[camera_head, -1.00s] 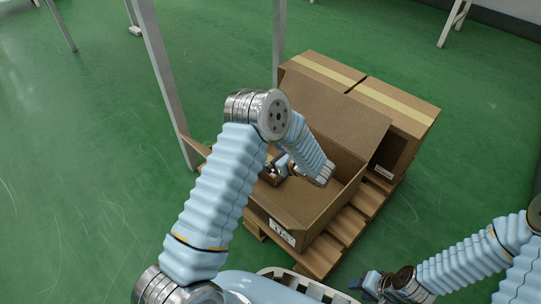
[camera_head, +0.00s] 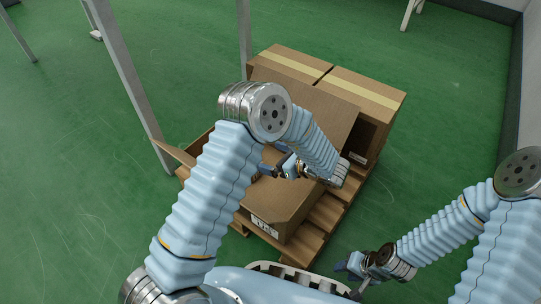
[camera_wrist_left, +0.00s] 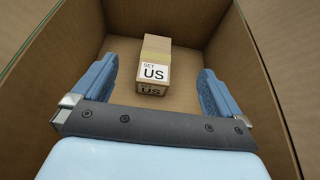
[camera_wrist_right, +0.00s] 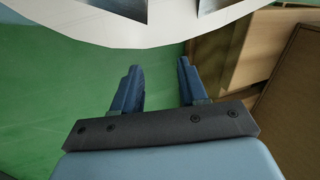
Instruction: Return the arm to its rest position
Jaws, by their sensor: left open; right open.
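My left arm reaches over the open cardboard box (camera_head: 285,205). My left gripper (camera_head: 272,165) is partly hidden by my arm in the head view. In the left wrist view my left gripper (camera_wrist_left: 158,88) is open and empty, pointing down into the box. A small carton (camera_wrist_left: 154,68) labelled US lies on the box floor beyond the fingertips, apart from them. My right gripper (camera_head: 352,275) is low at the front right, near my base. In the right wrist view my right gripper (camera_wrist_right: 158,75) is open with nothing between its fingers.
The open box stands on a wooden pallet (camera_head: 322,218). Closed cardboard boxes (camera_head: 365,92) stand behind it. A grey metal post (camera_head: 125,80) rises left of the pallet. Green floor (camera_head: 450,110) is clear at the right and left.

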